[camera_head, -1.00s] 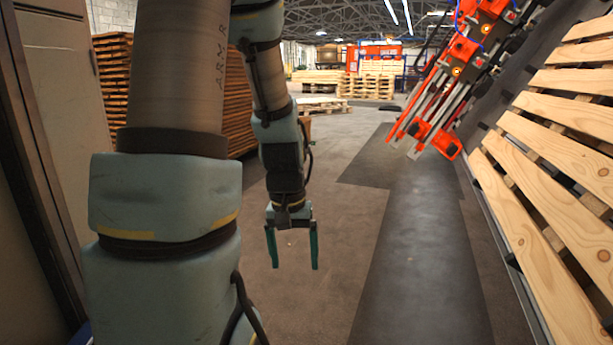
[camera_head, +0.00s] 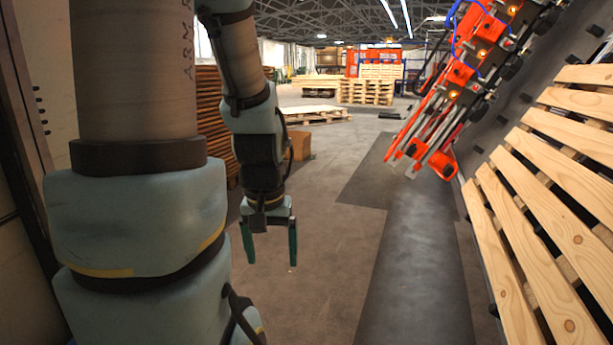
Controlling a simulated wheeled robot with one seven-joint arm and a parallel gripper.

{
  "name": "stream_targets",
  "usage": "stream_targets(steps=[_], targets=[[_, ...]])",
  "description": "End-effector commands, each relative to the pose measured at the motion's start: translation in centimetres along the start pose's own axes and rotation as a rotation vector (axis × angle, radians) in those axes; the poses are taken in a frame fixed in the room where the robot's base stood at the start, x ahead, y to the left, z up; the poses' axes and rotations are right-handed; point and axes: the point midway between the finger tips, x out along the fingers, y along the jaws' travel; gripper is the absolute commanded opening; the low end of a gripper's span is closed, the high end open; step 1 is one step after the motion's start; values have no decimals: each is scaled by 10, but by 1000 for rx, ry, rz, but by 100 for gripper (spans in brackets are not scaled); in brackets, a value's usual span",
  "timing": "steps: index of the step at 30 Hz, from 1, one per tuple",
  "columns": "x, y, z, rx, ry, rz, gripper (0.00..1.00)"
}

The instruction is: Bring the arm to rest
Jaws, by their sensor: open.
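My arm hangs down at the left of the view, its large lower links close to the camera. My gripper (camera_head: 270,243) points down at the end of the folded arm, left of the picture's middle. Its two green fingers are apart, with nothing between them but the view of the floor. It appears clear of everything around it.
Wooden slatted pallets (camera_head: 560,195) stand tilted along the right. An orange gantry tool (camera_head: 455,95) with blue hoses hangs at upper right. A cardboard box (camera_head: 300,145) and pallet stacks (camera_head: 366,92) are farther back. The grey floor (camera_head: 325,250) ahead is open.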

Motion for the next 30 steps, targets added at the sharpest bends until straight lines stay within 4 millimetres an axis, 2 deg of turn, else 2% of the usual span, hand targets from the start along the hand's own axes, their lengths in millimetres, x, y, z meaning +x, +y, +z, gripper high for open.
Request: stream_targets(steps=[1, 15, 18, 21, 30], targets=[[-32, 0, -4, 0, 0, 0, 89], [-171, 1, -24, 0, 0, 0, 89], [-190, 1, -27, 0, 0, 0, 89], [-201, 1, -28, 0, -1, 0, 89], [-203, 1, -28, 0, 0, 0, 89]])
